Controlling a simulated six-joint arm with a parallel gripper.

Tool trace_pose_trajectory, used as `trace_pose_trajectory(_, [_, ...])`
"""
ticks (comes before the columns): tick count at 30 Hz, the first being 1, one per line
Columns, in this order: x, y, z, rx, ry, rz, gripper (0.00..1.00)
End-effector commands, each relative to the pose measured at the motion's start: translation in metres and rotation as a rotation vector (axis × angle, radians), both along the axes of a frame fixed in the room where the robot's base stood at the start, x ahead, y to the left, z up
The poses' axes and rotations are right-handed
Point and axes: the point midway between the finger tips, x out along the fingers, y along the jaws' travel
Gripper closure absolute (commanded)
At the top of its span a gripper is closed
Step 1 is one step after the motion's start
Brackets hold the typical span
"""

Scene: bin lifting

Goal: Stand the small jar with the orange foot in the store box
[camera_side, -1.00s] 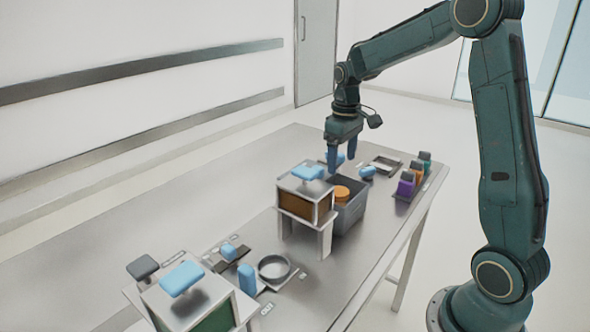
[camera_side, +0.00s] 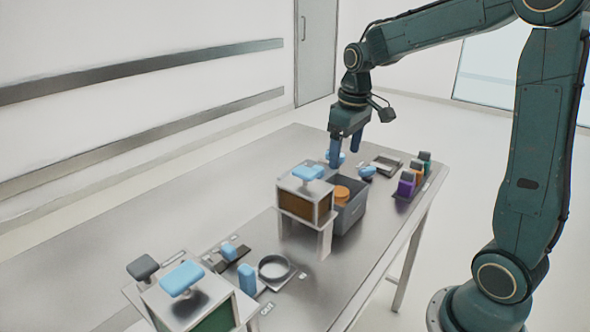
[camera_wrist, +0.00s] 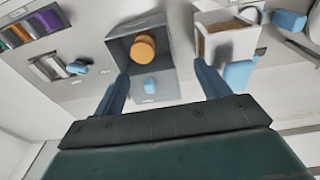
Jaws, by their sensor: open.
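An orange round piece (camera_side: 342,193) stands inside an open grey box (camera_side: 350,218); I cannot tell whether it is the jar's foot. The wrist view shows the same orange piece (camera_wrist: 143,46) against the box's inner wall (camera_wrist: 119,50). My gripper (camera_side: 345,157) is open and empty, above the table just beyond the grey box. In the wrist view its fingers (camera_wrist: 161,75) stand apart, with a small blue block (camera_wrist: 150,86) showing between them.
A white-framed stand with a brown front (camera_side: 296,204) and blue handle adjoins the grey box. Purple (camera_side: 405,187) and green containers flank the orange one. A second framed stand (camera_side: 190,298), a ring (camera_side: 274,267) and blue blocks occupy the near end.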

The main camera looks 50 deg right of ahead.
Motion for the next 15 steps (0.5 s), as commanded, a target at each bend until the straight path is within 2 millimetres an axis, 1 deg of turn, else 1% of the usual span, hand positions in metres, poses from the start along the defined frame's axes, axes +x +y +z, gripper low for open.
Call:
trace_pose_trajectory(1, [-0.009, 0.010, 0.009, -0.005, -0.023, 0.003, 0.25])
trace_pose_trajectory(6, [-0.036, 0.037, 0.028, -0.016, -0.088, 0.004, 0.25])
trace_pose_trajectory(12, [-0.071, 0.065, 0.044, -0.018, -0.165, 0.006, 0.25])
trace_pose_trajectory(15, [-0.090, 0.077, 0.048, -0.015, -0.204, 0.007, 0.25])
